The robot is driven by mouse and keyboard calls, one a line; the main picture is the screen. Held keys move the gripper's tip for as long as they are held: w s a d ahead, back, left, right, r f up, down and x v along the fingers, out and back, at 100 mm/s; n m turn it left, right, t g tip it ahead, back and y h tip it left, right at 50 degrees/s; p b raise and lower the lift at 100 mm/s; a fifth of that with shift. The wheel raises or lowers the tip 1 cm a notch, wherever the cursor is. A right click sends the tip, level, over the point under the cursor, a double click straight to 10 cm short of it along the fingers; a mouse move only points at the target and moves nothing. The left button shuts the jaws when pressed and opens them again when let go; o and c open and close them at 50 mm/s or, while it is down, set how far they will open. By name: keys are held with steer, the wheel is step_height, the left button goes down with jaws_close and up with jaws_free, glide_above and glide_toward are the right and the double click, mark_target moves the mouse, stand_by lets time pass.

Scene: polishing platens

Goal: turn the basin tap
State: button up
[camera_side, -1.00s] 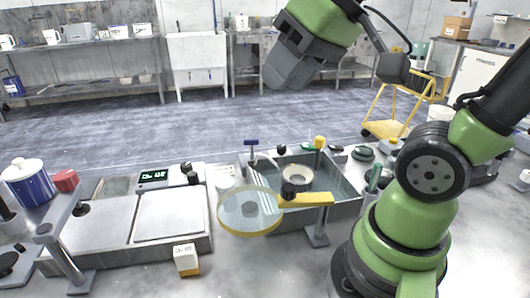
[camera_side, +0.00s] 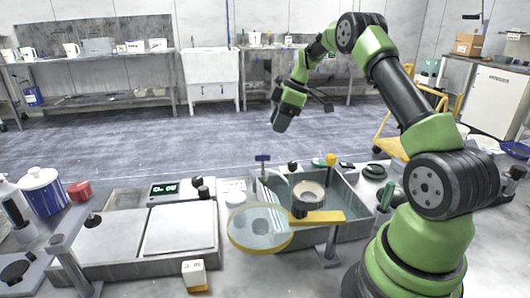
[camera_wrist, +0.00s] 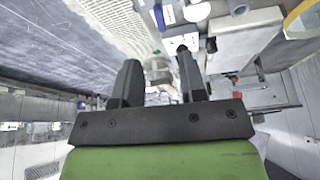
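The basin (camera_side: 352,188) is a grey open tank at the centre right of the side view. At its back left corner stands a tap with a dark blue handle (camera_side: 262,158) and a pale curved spout (camera_side: 274,171). A yellow-topped knob or tap (camera_side: 331,159) stands at the back rim further right. My gripper (camera_side: 279,127) hangs in the air above and beyond the basin, tilted downward, apart from both. In the wrist view my gripper (camera_wrist: 157,66) shows two dark fingers spread with nothing held between them. I cannot pick out the tap surely in the wrist view.
A flat grey unit (camera_side: 180,229) with a green display is at left. A blue canister (camera_side: 42,192) stands far left. The space around my gripper is clear.

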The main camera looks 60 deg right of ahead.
mark_target(263, 156)
steer(key=x, duration=0.9)
steer(key=shift+a+f, duration=0.15)
steer(key=shift+f, duration=0.15)
jaws_close()
